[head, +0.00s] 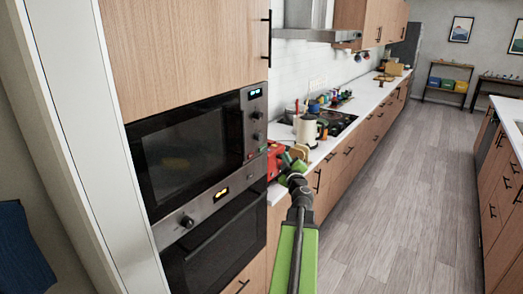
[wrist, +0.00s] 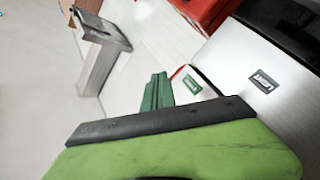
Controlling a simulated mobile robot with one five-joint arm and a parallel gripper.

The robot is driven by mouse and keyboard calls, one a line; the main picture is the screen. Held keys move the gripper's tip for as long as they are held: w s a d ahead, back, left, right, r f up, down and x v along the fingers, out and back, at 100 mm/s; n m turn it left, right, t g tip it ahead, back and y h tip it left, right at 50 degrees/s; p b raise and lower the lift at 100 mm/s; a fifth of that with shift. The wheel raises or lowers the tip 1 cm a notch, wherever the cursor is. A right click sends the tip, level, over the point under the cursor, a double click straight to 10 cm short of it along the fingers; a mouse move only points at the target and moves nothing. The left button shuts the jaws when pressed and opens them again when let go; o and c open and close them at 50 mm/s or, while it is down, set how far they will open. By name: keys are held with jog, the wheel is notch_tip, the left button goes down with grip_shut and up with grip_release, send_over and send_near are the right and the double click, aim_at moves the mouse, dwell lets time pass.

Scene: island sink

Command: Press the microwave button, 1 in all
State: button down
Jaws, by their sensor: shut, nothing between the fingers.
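The built-in microwave (head: 187,160) has a dark glass door and a steel control panel (head: 254,115) on its right side, with a lit display and two knobs. Small green and red marks show low on that panel. In the wrist view a green labelled button (wrist: 192,84) with a red edge beside it sits at the end of a steel panel (wrist: 255,75) that also bears a dark label. My gripper (head: 285,160) is shut and empty, just right of the panel's lower end. In the wrist view its green fingers (wrist: 157,92) appear beside the green button; I cannot tell if they touch it.
An oven (head: 220,250) is below the microwave. A red object (head: 273,160) stands on the white counter near my gripper. Bottles, a paper roll (head: 306,130) and a cooktop are farther along. A range hood (head: 306,20) hangs above. The wooden floor (head: 390,220) is clear.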

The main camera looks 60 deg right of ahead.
aim_at(262, 148)
jog(key=w, duration=0.7)
jog(key=shift+w, duration=0.25)
dwell(1.7)
jog(key=shift+w, duration=0.4)
